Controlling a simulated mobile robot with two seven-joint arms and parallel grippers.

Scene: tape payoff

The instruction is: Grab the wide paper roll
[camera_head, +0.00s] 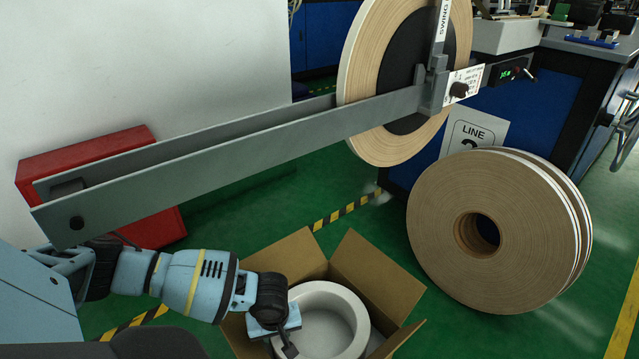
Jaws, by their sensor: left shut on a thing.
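A wide roll of brown paper tape (450,225), with a hollow round core, stands upright on the floor at the right, seemingly several layers deep. An open cardboard box (370,270) stands at the bottom middle. A white ring-shaped roll (345,300) lies flat inside it. My left gripper (287,343) reaches into the box from the left and is shut on the left wall of the white ring. It is well apart from the brown roll. The lower part of the box is cut off by the picture edge. My right gripper is not in view.
A grey swing arm (240,150) crosses above the box, with another brown roll (365,60) mounted at its right end. A red box (90,160) lies behind the arm at left. A blue machine (525,115) stands behind. Green floor is clear between box and standing roll.

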